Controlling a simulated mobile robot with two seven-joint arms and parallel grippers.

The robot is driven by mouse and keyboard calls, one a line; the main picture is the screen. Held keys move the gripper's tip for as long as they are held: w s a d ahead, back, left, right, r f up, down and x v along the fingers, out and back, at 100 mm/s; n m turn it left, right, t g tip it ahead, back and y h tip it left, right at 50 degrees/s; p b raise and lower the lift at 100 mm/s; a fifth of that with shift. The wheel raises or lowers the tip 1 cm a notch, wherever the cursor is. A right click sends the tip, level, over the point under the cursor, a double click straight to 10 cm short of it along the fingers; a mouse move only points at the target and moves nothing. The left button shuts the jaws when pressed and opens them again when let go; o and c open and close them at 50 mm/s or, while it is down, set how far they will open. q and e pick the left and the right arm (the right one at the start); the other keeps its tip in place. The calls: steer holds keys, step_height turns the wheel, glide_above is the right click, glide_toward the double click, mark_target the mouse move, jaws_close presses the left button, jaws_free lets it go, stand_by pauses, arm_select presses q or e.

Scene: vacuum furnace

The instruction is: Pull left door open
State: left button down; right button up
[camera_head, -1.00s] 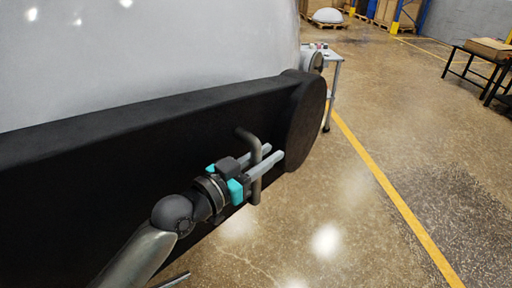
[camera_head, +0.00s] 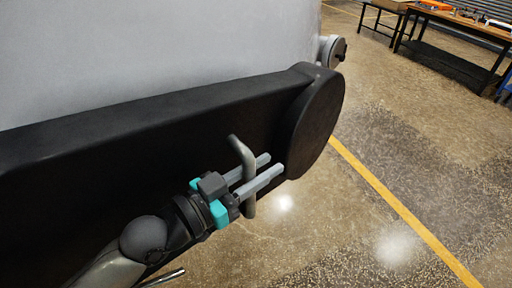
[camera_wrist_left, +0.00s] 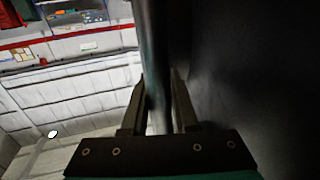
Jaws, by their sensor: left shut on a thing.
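The left door is a large pale grey panel (camera_head: 160,45) with a thick black band (camera_head: 90,165) along its lower part, ending in a rounded black end (camera_head: 318,120). A grey bar handle (camera_head: 243,152) stands off the black band near that end. My left gripper (camera_head: 262,172) is shut on the handle, with one finger on each side of it. The left wrist view shows the handle (camera_wrist_left: 154,60) as a dark bar running between the two fingers (camera_wrist_left: 158,105), with the black door surface (camera_wrist_left: 250,70) at the right. My right gripper is not in view.
A grey fitting with a dark knob (camera_head: 333,50) sticks out past the door's edge. A work table (camera_head: 455,22) with tools stands at the top right. The speckled floor right of the door is clear, crossed by a yellow line (camera_head: 400,208).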

arm_select(q)
steer(key=shift+s+d+r, duration=0.1)
steer(key=shift+d, duration=0.1)
steer(key=c, duration=1.2)
jaws_free()
steer(key=shift+w, duration=0.2)
steer(key=shift+o, duration=1)
steer(key=shift+s+a, duration=0.1)
steer(key=shift+o, duration=0.8)
steer(key=shift+s+a, duration=0.15)
steer(key=shift+s, duration=0.15)
steer(key=shift+o, duration=0.7)
steer(key=shift+s, duration=0.1)
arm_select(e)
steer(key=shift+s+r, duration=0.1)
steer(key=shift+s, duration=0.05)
arm_select(q)
steer(key=shift+s, duration=0.2)
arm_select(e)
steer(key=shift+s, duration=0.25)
arm_select(q)
steer(key=shift+d, duration=0.25)
